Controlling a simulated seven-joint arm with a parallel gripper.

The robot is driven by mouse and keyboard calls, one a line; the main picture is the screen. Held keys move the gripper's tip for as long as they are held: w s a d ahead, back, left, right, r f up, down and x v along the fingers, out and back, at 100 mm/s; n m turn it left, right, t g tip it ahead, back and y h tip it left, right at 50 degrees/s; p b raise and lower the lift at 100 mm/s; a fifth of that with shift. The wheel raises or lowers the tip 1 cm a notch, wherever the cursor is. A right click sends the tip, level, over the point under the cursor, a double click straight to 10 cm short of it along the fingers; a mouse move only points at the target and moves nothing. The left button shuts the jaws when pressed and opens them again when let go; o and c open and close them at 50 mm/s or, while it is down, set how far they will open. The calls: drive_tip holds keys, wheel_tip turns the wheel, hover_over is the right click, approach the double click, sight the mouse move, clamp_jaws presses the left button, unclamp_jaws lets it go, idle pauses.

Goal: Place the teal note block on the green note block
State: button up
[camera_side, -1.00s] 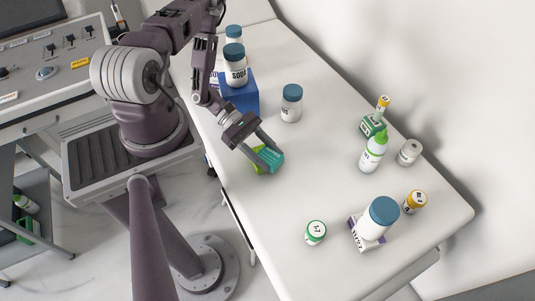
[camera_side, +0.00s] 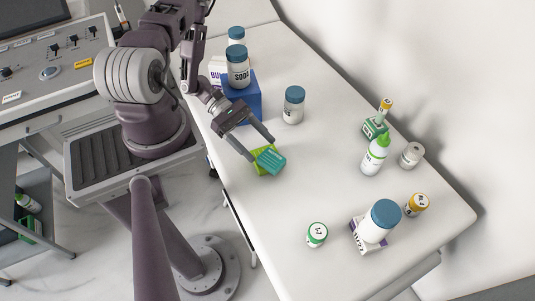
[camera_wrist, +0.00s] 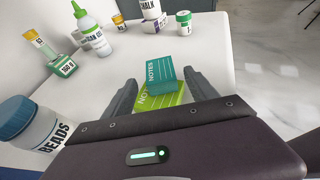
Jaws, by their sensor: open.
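The teal note block (camera_side: 271,160) rests on the green note block (camera_side: 260,168), turned and offset to the right of it in the side view. In the wrist view the teal block (camera_wrist: 167,74) covers the far part of the green block (camera_wrist: 158,97), whose near part shows. The teal block looks slightly tilted there; I cannot tell how firmly it sits. My gripper (camera_side: 262,150) is open and just behind the blocks. In the wrist view my gripper's fingers (camera_wrist: 155,92) stand apart on either side of them.
A white jar with a blue lid (camera_side: 293,105) stands behind the gripper. A blue box (camera_side: 241,98) carries a SODA jar (camera_side: 238,70). A green-capped bottle (camera_side: 375,155) and several small containers stand at right. The table's front edge lies close to the blocks.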

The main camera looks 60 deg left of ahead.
wheel_tip(320, 180, up, 7)
wheel_tip(320, 180, up, 16)
drive_tip(key=m+g+y, duration=0.3)
drive_tip(key=m+g, duration=0.2)
drive_tip(key=m, duration=0.6)
hover_over(272, 156)
drive_tip(key=s+d+r+m+t+y, duration=0.1)
drive_tip(key=s+r+m+t+y, duration=0.1)
drive_tip(key=s+r+m+y, duration=0.2)
drive_tip(key=s+d+r+m+t+y, duration=0.2)
drive_tip(key=s+r+m+y, duration=0.3)
drive_tip(key=r, duration=0.6)
drive_tip(key=shift+s+d+m+t, duration=0.35)
drive_tip(key=shift+m+t, duration=0.45)
drive_tip(key=shift+m, duration=0.4)
drive_tip(key=shift+o, duration=0.4)
drive_tip(key=shift+r, duration=0.1)
